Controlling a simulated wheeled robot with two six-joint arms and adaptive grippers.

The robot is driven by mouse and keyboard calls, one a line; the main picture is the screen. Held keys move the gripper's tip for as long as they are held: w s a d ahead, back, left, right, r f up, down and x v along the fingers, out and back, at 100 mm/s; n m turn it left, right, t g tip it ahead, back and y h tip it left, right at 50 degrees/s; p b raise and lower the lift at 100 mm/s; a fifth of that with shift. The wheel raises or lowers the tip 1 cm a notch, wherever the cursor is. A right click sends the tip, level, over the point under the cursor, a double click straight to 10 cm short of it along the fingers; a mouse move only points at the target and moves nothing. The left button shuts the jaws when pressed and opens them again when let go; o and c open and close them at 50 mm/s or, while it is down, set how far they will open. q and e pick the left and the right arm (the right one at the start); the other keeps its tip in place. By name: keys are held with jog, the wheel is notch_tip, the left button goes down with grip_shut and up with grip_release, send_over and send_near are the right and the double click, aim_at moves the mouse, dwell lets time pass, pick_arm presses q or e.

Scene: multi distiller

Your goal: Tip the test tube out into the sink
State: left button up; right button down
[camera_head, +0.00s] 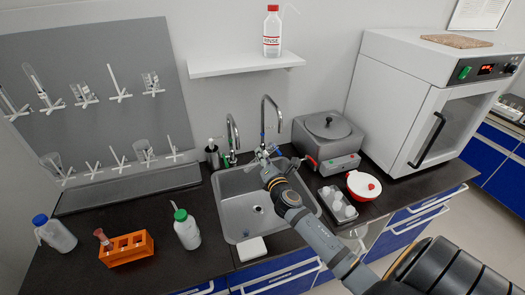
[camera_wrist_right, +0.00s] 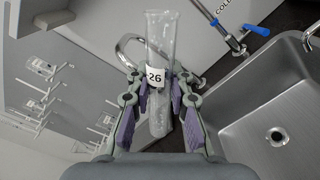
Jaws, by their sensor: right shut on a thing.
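The test tube (camera_wrist_right: 158,48) is clear, with a white label reading 26. In the right wrist view it stands lengthwise in the picture between the purple-padded fingers of my right gripper (camera_wrist_right: 160,95), which is shut on it. The tube's contents are hard to make out. In the head view my right gripper (camera_head: 266,163) is over the back right part of the grey steel sink (camera_head: 228,190), near the taps; the tube is too small to make out there. The sink's basin and drain also show to the right in the wrist view (camera_wrist_right: 245,120). My left gripper is not in view.
Two taps (camera_head: 233,135) rise behind the sink. An orange rack (camera_head: 127,249), a green-capped bottle (camera_head: 187,231) and a blue-capped bottle (camera_head: 56,236) stand left. A water bath (camera_head: 327,140) and grey tray (camera_head: 338,205) stand right. A white block (camera_head: 252,249) lies at the sink's front edge.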

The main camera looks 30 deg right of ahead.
jog(key=n, duration=0.1)
jog(key=n+p, duration=0.2)
jog(key=n, duration=0.1)
jog(key=shift+r, duration=0.25)
jog(key=shift+f+n, duration=0.15)
jog(key=shift+n, duration=0.45)
jog(key=shift+f, duration=0.1)
jog(key=n+p, duration=0.2)
jog(key=n, duration=0.1)
jog(key=shift+r, duration=0.25)
jog(key=shift+f+n, duration=0.1)
jog(key=shift+n, duration=0.9)
jog(key=shift+f+n, duration=0.15)
jog(key=shift+n, duration=0.15)
